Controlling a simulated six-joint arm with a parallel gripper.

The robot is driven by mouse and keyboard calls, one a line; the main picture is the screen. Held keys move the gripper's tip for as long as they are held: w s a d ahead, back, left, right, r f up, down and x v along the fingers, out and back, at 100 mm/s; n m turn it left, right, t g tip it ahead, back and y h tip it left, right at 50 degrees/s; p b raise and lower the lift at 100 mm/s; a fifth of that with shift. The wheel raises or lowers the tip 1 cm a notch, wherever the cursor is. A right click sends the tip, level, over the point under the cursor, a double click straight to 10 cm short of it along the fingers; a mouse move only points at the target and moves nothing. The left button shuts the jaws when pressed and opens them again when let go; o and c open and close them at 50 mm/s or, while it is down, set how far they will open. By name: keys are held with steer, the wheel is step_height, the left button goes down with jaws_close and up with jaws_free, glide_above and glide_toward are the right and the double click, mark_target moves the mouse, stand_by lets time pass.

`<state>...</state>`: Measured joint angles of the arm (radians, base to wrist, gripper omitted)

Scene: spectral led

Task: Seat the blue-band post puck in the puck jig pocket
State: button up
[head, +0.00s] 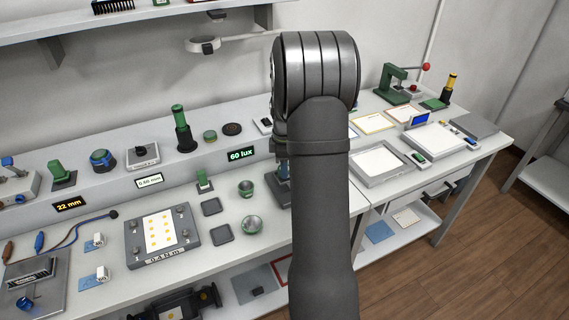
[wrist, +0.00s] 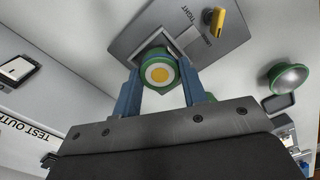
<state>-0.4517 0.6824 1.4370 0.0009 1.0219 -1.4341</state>
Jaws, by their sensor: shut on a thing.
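In the wrist view my gripper (wrist: 161,88) has its two blue fingers shut on a round puck (wrist: 159,74). The puck shows a green rim, a white ring and a yellow centre. Beyond the puck is a grey plate marked TIGHT (wrist: 212,50) with a yellow lever, seemingly the puck jig. The held puck covers part of the plate, so the pocket and any contact with it cannot be told. In the head view my arm hides the held puck and most of the jig.
A green-rimmed domed puck (wrist: 289,78) lies to the right in the wrist view, beside a dark square pad (wrist: 278,103). In the head view a green puck (head: 246,188), a domed puck (head: 252,225) and a numbered grey fixture (head: 133,253) stand left of my arm.

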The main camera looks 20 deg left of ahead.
steer(key=shift+f, duration=0.65)
steer(key=o, duration=1.1)
step_height(320, 180, up, 17)
steer(key=shift+r, duration=0.2)
step_height(320, 180, down, 18)
steer(key=shift+r, duration=0.4)
